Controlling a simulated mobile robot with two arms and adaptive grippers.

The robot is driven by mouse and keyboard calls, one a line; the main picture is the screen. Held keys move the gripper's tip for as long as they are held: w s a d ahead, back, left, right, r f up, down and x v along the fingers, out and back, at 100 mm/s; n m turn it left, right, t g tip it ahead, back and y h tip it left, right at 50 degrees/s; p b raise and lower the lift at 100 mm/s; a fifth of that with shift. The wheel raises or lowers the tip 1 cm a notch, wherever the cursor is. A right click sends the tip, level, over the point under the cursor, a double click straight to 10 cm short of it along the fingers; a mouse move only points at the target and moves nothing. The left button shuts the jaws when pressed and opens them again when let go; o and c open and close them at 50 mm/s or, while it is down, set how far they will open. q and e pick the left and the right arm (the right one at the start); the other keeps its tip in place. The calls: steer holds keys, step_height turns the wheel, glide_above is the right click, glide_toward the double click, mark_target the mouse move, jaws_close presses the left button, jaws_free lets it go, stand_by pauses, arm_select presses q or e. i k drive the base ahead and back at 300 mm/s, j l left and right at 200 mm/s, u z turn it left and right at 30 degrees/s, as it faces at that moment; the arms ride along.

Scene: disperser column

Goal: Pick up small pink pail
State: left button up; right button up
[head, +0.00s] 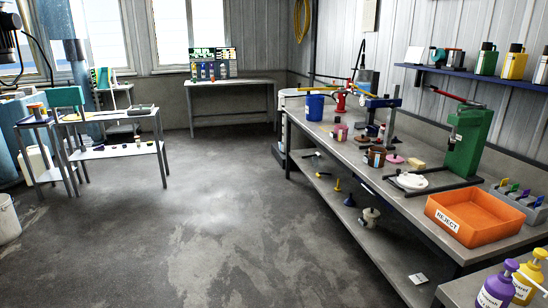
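A small pink pail (340,133) appears to stand upright on the long grey workbench (322,143) at the right. It is small and far off in the head view, so its handle and contents cannot be made out. A larger blue pail (315,107) stands behind and left of it. A brown tin (376,157) stands nearer to me, to its right. A flat pink disc (394,158) lies beside the tin. Neither of my grippers is in view.
A lower shelf (330,187) holds small items. Side tables (140,112) stand left. The middle floor (215,210) is clear.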

mark_target(340, 134)
steer(key=i+j, duration=0.1)
steer(key=i, duration=2)
steer(key=z, duration=0.05)
